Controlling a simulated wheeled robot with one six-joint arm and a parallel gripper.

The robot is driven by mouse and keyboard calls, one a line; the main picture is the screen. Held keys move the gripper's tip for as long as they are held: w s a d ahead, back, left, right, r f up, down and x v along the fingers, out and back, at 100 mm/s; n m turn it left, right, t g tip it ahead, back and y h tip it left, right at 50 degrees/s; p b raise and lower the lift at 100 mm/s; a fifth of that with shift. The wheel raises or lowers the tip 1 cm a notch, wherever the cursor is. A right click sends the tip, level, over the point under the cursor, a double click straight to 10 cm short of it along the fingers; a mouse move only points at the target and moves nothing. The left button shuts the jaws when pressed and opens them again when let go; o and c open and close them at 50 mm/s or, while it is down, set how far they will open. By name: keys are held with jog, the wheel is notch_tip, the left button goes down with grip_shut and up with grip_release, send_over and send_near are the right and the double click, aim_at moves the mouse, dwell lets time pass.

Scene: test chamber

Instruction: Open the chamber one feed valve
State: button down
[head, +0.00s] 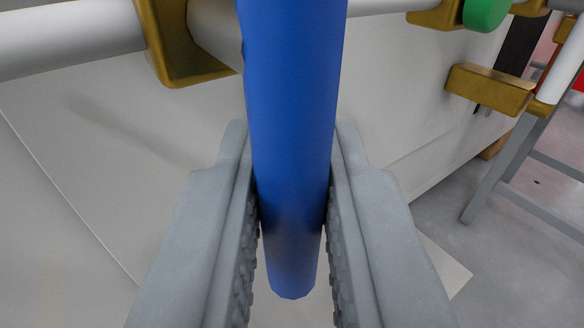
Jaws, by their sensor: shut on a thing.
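A blue valve handle (291,95) hangs down through the middle of the head view, its upper end cut off by the top edge. My gripper (292,185) is shut on the blue handle, with one grey ridged finger pressed on each side. The handle's lower tip sticks out below the fingertips. Behind the handle runs a white pipe (70,38) with a brass-coloured fitting (166,42). The valve body is mostly hidden behind the handle or out of view, and no label shows.
A green round part (485,12) sits on the pipe line at the upper right. A brass block (490,88) sticks out below it. A grey metal stand (500,165) stands on the floor at the right. A pale panel (120,150) lies behind my gripper.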

jog(key=shift+s+a+r+m+g+y, duration=0.25)
jog(key=shift+s+a+m+g+y, duration=0.1)
jog(key=shift+m+g, duration=0.7)
jog(key=shift+s+a+r+m+g+y, duration=0.35)
jog(key=shift+m+g, duration=0.45)
jog(key=shift+m, duration=0.5)
jog(key=shift+s+a+r+m+g+y, duration=0.15)
jog(key=shift+a+m+g+y, duration=0.25)
jog(key=shift+m+g, duration=0.65)
jog(key=c, duration=1.5)
grip_release()
jog(key=shift+o, duration=0.2)
jog(key=shift+s, duration=0.1)
jog(key=v, duration=1.7)
jog(key=shift+d, duration=0.2)
